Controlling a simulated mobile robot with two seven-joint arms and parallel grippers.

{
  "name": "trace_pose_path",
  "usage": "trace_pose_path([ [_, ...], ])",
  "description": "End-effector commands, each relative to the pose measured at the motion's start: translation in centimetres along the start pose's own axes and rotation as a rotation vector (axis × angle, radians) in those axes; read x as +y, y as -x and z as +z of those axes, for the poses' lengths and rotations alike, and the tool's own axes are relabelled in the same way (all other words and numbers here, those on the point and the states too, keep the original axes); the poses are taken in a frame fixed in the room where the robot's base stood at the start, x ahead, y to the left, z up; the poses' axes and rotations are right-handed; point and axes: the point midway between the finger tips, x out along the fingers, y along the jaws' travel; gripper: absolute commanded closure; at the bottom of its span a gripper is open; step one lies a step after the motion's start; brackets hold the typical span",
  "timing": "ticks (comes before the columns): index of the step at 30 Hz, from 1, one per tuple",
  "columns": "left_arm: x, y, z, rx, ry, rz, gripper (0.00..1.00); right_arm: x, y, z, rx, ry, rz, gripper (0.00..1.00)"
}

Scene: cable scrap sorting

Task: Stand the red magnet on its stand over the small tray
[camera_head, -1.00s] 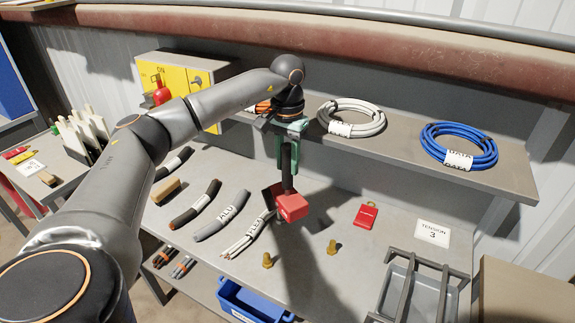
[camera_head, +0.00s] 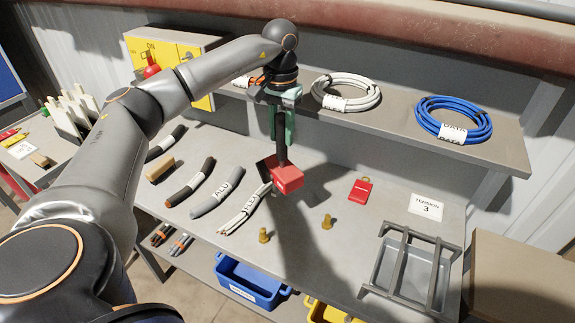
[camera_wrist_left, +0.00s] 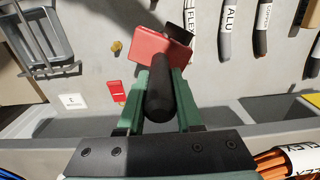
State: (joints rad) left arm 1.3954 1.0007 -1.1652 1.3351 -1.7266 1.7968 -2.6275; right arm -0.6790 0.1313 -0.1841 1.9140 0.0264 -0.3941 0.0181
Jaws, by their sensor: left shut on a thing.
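The red magnet (camera_head: 289,179) has a red block head and a black handle. My left gripper (camera_head: 282,137) is shut on the handle and holds the magnet with its head downward, above the table. In the left wrist view the magnet's red head (camera_wrist_left: 152,47) shows beyond the green fingers of the gripper (camera_wrist_left: 160,98). The small grey tray (camera_head: 405,277) lies at the right front of the table. A grey bar stand (camera_head: 432,240) spans over it. The magnet is left of the stand and apart from it. My right gripper is not in view.
A red tag (camera_head: 360,190) and a "TENSION 3" card (camera_head: 427,207) lie behind. Labelled cable pieces (camera_head: 217,192) lie to the left. A shelf with a blue coil (camera_head: 453,119) runs behind.

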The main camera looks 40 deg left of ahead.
Motion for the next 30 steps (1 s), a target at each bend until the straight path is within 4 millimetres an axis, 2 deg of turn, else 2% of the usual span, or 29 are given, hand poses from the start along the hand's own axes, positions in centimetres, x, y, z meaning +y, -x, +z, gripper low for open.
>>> trace_pose_path([
  [9, 0.1, 1.4, -0.1, 0.008, 0.323, 0.006, 1.00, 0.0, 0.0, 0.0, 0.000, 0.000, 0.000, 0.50],
  [15, 0.1, 1.8, -0.1, 0.007, 0.472, 0.006, 1.00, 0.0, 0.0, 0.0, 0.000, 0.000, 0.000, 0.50],
  [30, 0.6, 1.8, -0.1, 0.007, 0.491, 0.006, 1.00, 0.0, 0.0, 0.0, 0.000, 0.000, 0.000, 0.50],
])
